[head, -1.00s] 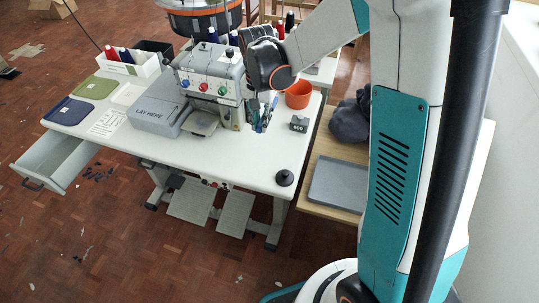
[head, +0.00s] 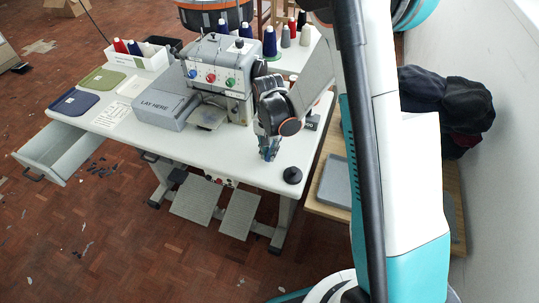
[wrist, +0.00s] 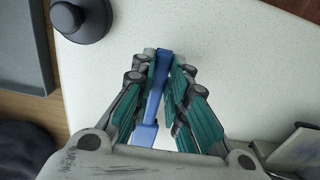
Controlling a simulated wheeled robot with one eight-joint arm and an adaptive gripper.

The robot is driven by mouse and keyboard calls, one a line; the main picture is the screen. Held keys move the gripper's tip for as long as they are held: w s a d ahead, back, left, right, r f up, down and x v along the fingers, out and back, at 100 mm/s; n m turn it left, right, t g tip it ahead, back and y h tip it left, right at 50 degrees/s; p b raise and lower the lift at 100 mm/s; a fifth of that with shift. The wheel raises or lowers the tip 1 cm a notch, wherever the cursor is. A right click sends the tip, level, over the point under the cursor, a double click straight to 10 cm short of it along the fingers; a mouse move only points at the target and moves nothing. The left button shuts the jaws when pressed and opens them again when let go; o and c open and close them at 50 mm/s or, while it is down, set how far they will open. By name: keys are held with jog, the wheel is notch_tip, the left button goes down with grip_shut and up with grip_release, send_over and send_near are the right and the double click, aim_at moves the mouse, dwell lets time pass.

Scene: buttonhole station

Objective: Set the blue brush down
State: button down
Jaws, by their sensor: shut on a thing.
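The blue brush (wrist: 148,133) is between the fingers of my gripper (wrist: 163,58) in the wrist view. The fingers are shut on it from both sides, and its narrow end shows at the fingertips. In the head view my gripper (head: 268,156) points down over the front right part of the white table (head: 232,160). The brush is mostly hidden by the fingers there. I cannot tell whether its lower end touches the table top.
A black round knobbed piece (head: 292,175) stands close to the right of my gripper. A grey "LAY HERE" block (head: 165,106) and a sewing machine (head: 213,75) stand further back. A grey tray (head: 335,181) lies on the wooden side bench.

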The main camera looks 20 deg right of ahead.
jog(key=shift+f, duration=0.9)
jog(key=shift+r, duration=0.1)
jog(key=c, duration=2)
grip_release()
jog(key=shift+f+b, duration=0.2)
jog(key=shift+b, duration=0.1)
jog(key=o, duration=0.4)
jog(key=shift+o, duration=0.2)
jog(key=shift+r, duration=0.1)
